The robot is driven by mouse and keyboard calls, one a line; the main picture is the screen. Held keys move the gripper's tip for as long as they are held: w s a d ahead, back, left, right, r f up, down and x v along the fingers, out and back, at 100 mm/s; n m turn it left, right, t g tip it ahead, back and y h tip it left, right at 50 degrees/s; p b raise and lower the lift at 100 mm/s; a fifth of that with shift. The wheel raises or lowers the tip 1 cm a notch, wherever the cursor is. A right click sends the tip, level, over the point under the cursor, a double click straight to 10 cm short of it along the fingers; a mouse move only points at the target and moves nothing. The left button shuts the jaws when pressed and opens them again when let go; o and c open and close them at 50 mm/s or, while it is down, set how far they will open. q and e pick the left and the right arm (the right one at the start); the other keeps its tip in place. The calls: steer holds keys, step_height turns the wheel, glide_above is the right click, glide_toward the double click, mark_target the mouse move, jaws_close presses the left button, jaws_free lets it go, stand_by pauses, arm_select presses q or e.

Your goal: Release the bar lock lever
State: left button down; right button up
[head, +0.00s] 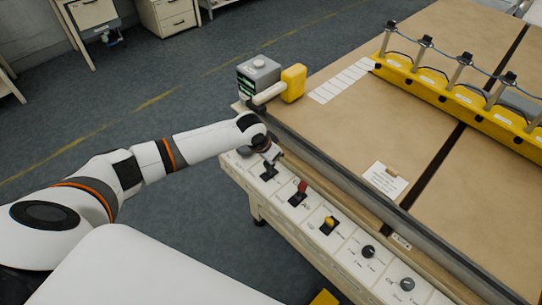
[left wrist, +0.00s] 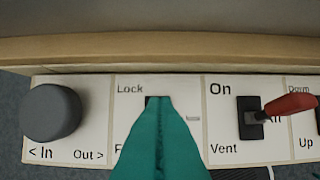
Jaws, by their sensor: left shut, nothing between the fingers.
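The control panel (head: 285,210) runs along the front of the table in the head view. My left gripper (head: 272,156) is over the panel's far left part, at the lever plate (head: 268,173) beside the red lever. In the left wrist view my shut teal fingers (left wrist: 160,112) cover most of the panel cell labelled Lock (left wrist: 130,90). A dark slot edge shows at their tips; the lock lever itself is hidden behind them. I cannot tell whether the fingers touch it. My right gripper is not in view.
A red lever (left wrist: 290,106) on the On/Vent cell is close on the right, and a grey knob (left wrist: 50,112) on the left. A yellow lever (head: 329,224) and black knobs (head: 368,251) follow along the panel. A grey-and-yellow unit (head: 292,82) stands at the table corner.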

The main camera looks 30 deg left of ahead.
arm_select(q)
steer(key=shift+s+a+t, duration=0.15)
steer(key=shift+s+t, duration=0.2)
steer(key=shift+t, duration=0.05)
steer(key=shift+f+h+p, duration=0.15)
steer(key=shift+h+p, duration=0.15)
steer(key=shift+s+f+t, duration=0.15)
steer(key=shift+t, duration=0.65)
steer(key=shift+s+a+t+h, duration=0.2)
steer(key=shift+s+t+h, duration=0.1)
steer(key=shift+s+t, duration=0.1)
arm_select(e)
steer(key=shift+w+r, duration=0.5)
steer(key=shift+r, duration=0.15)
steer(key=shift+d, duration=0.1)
arm_select(q)
steer(key=shift+s, duration=0.1)
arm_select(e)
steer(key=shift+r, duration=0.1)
